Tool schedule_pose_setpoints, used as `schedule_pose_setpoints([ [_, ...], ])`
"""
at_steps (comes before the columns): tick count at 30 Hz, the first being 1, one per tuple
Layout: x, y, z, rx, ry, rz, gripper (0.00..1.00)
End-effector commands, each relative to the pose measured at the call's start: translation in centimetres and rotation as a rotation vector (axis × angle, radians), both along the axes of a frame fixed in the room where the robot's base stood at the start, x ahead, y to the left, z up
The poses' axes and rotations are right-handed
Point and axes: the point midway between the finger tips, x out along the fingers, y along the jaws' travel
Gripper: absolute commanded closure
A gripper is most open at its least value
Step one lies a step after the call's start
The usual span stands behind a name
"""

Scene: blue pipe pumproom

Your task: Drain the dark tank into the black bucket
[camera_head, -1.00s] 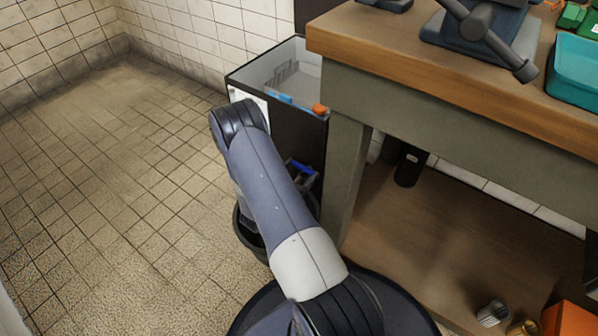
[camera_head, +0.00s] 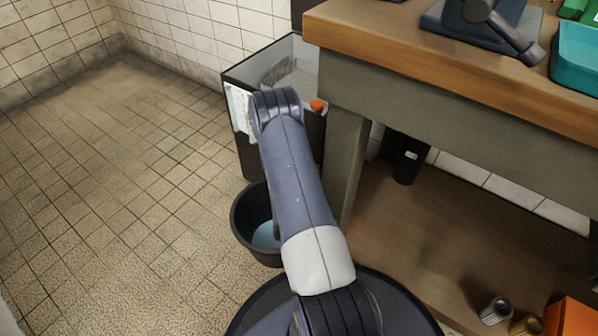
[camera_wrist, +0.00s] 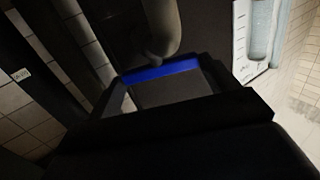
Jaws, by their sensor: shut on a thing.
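The dark tank (camera_head: 310,148) stands beside the workbench leg, open at the top, with a pale sheet on its front. The black bucket (camera_head: 238,225) stands on the floor below the tank's front. A pale blue surface that looks like water shows inside it, partly covered by my arm. My gripper (camera_wrist: 162,82) shows in the wrist view, shut on a narrow blue bar (camera_wrist: 160,72), which looks like a handle. A rounded grey-brown part (camera_wrist: 160,28) sits just above the bar. In the head view my arm hides the gripper and the bar.
The workbench (camera_head: 430,75) fills the right, with a teal bin (camera_head: 578,68) on top. A black cylinder (camera_head: 408,160) and an orange box (camera_head: 568,316) are on its lower shelf. An orange piece (camera_head: 318,105) is on the tank's rim. Tiled floor (camera_head: 110,180) is clear on the left.

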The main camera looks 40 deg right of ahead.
Motion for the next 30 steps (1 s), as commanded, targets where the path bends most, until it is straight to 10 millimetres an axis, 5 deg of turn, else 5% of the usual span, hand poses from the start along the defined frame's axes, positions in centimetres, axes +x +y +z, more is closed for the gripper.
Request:
schedule_pose_setpoints([
  [20,-0.15,-0.10,-0.08,0.001,0.003,0.068,0.41],
  [21,-0.15,-0.10,-0.08,0.000,0.004,0.068,0.17],
  [30,-0.11,-0.11,-0.03,0.000,0.001,0.067,0.00],
])
